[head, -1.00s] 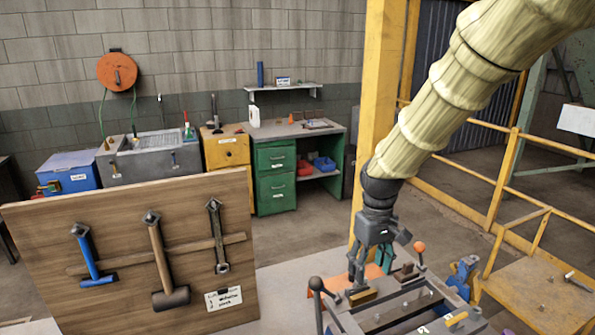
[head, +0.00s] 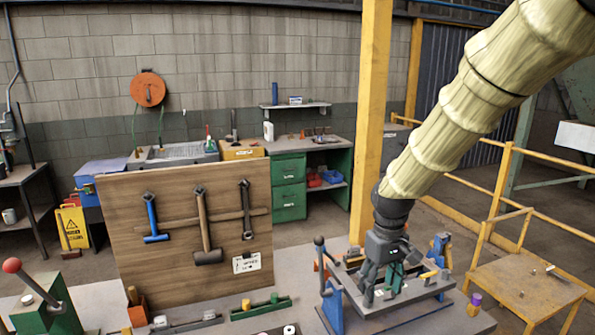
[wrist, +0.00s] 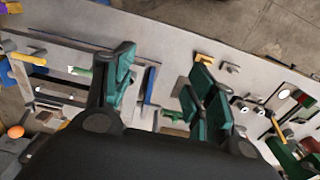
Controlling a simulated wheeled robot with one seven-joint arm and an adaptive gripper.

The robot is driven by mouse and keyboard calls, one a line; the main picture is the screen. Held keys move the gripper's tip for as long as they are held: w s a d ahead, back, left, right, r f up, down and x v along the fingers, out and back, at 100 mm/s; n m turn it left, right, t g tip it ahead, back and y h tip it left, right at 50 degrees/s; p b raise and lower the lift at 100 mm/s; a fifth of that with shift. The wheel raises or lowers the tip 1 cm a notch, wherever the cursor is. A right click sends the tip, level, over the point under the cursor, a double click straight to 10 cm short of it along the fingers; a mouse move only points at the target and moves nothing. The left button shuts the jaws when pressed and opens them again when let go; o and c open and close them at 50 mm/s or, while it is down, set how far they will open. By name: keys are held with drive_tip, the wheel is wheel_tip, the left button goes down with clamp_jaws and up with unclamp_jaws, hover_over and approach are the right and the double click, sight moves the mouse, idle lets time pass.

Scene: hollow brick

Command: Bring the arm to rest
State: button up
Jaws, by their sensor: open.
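My gripper (head: 380,292) hangs at the end of my arm, which comes down from the upper right in the head view. It points down over a grey tray-like fixture (head: 428,291) on the workbench. In the wrist view my gripper (wrist: 160,85) shows two fingers with teal pads, spread apart, with nothing between them. The bench top and several small parts show below the fingers. I cannot tell whether the fingertips touch the fixture.
A wooden tool board (head: 135,245) with hammers and a wrench stands left of the gripper. A red-knobbed lever (head: 35,290) is at the far left. A yellow post (head: 371,130) rises behind my arm. A yellow side table (head: 525,300) stands right.

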drive_tip(key=s+f+m+b, duration=0.15)
drive_tip(key=s+f, duration=0.25)
drive_tip(key=f, duration=1.1)
drive_tip(key=s+f+b, duration=0.2)
drive_tip(key=s+f, duration=0.2)
drive_tip(key=f, duration=1.1)
drive_tip(key=s+d+f+m+b, duration=0.1)
drive_tip(key=s+f, duration=0.9)
drive_tip(key=s, duration=0.3)
drive_tip(key=s+d+f+m+b, duration=0.2)
drive_tip(key=s+f, duration=0.8)
drive_tip(key=s, duration=0.3)
drive_tip(key=shift+s+d, duration=0.3)
drive_tip(key=shift+c, duration=0.3)
